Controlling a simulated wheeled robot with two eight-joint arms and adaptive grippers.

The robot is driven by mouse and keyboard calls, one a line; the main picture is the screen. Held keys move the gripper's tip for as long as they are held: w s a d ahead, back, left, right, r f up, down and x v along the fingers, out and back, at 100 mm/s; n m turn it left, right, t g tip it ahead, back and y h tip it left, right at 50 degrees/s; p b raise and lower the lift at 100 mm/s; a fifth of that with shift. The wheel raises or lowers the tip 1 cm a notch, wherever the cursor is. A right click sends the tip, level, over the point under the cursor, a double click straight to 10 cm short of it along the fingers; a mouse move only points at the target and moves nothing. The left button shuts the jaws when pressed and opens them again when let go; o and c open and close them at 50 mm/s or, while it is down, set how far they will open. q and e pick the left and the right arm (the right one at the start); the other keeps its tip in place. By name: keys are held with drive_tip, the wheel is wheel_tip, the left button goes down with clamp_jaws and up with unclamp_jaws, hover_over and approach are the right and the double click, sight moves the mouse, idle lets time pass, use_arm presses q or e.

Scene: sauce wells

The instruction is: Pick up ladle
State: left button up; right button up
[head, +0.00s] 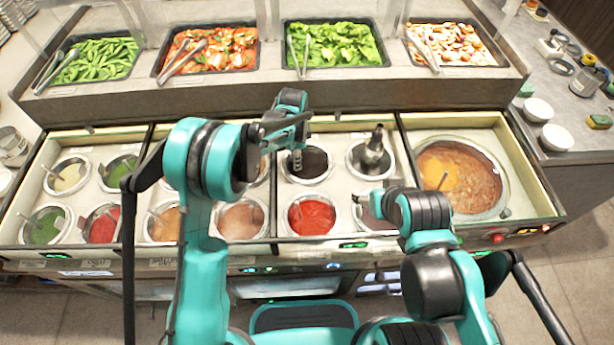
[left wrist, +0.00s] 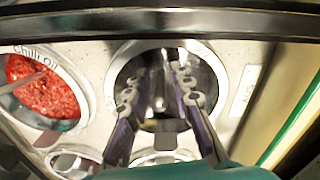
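My left gripper (head: 297,160) is in the back row of wells, pointing down by a well of dark sauce (head: 313,168). In the left wrist view its two fingers (left wrist: 158,90) are spread over a round metal-rimmed well (left wrist: 120,62). The well's inside is dark and shiny, and I cannot tell whether a ladle handle stands between the fingers. A ladle (left wrist: 28,80) rests in the red chilli oil well to the left.
Several sauce wells fill the counter, including a red one (head: 311,215). A steel object (head: 375,148) stands upright in a back well. Food trays with tongs, such as the green leaf tray (head: 345,45), sit on the raised shelf behind. White bowls (head: 538,110) stand at right.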

use_arm(q)
drive_tip(key=shift+f, duration=0.55)
drive_tip(key=shift+r, duration=0.1)
clamp_jaws()
drive_tip(key=shift+r, duration=0.1)
wheel_tip(320, 180, up, 10)
drive_tip(key=p, duration=0.3)
